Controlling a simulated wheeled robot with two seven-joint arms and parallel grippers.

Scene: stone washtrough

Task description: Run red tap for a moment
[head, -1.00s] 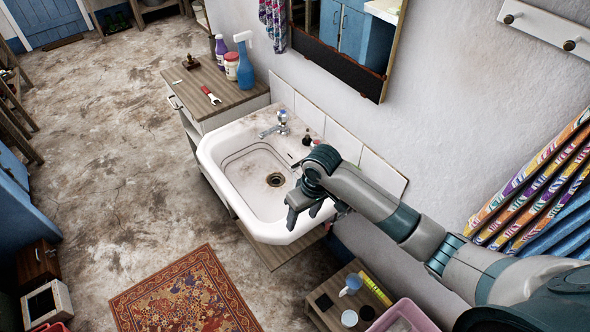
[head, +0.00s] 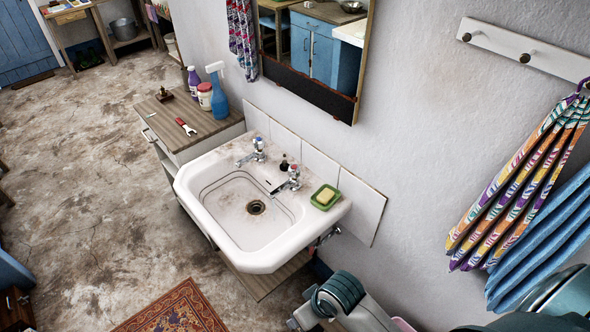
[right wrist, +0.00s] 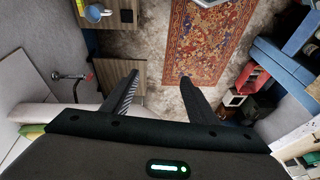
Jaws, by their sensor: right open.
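The white sink (head: 222,243) stands against the wall with two chrome taps on its back edge. The left tap (head: 258,152) has a blue mark on top. The right tap (head: 291,180) has a small reddish mark on top; its spout points over the basin. No water stream shows in the basin. My right arm (head: 345,305) is low at the bottom edge of the head view, in front of and below the sink's right end. In the right wrist view my right gripper (right wrist: 159,75) is open and empty, its fingers spread above the floor. My left gripper is not in view.
A green soap dish (head: 325,197) with yellow soap sits right of the taps. A small dark bottle (head: 284,162) stands between the taps. Left is a cabinet (head: 165,118) with bottles and a red-handled tool. Coloured towels (head: 520,190) hang at right. Air above the basin is free.

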